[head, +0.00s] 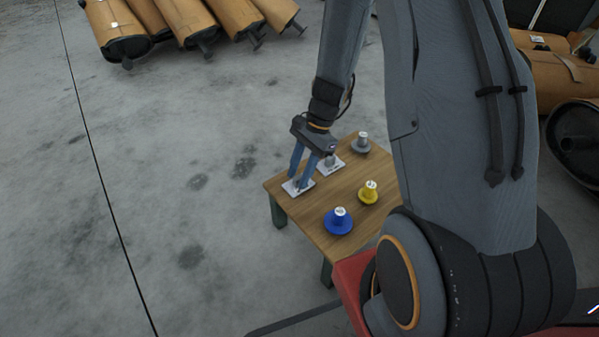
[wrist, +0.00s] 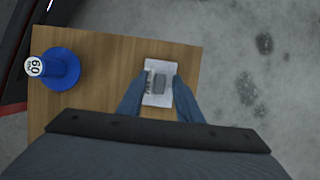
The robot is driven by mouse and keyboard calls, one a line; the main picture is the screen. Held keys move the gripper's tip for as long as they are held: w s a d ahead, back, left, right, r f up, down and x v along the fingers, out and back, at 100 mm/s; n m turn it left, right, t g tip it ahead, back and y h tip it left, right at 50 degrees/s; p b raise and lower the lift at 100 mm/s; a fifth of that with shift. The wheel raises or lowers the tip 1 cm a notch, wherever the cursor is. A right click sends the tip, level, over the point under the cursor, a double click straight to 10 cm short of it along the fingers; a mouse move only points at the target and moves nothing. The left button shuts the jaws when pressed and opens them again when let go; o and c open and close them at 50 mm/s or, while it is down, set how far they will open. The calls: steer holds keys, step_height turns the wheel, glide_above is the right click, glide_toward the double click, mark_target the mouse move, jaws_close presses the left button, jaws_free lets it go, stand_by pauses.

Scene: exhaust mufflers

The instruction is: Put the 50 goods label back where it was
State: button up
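A white rectangular plate (head: 299,187) lies at the left end of the small table. In the wrist view the white plate (wrist: 158,97) carries a small grey block (wrist: 158,82) with dark marks beside it, too small to read. My gripper (head: 298,181) points down over this plate. In the wrist view its two blue fingers (wrist: 158,88) stand apart at either side of the plate, close to its edges; whether they press on it I cannot tell. A second white plate (head: 330,172) with a grey piece lies just behind. I cannot read a 50 anywhere.
On the wooden table (head: 310,216) stand a blue cone (head: 338,228), a yellow cone (head: 367,198) and a grey one (head: 360,151). Mufflers (head: 176,25) lie at the back. Floor left of the table is clear.

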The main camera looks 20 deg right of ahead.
steer(key=p+v, duration=0.6)
steer(key=v, duration=0.6)
step_height(320, 180, up, 7)
steer(key=n, duration=0.4)
glide_above(287, 188)
steer(key=s+a+r+n+h, duration=0.2)
steer(key=s+a+r+n, duration=0.5)
steer(key=a, duration=0.3)
steer(key=s+a+r+n, duration=0.2)
steer(key=s+n, duration=0.1)
steer(key=s, duration=0.3)
steer(key=s+a+r+n+t, duration=0.1)
steer(key=s+a+r+n, duration=0.1)
steer(key=s, duration=0.4)
steer(key=s+a+r+n, duration=0.3)
steer(key=s+r+n, duration=0.1)
steer(key=s, duration=0.2)
steer(key=shift+r+n, duration=0.25)
steer(key=shift+n, duration=0.05)
steer(key=shift+a, duration=0.1)
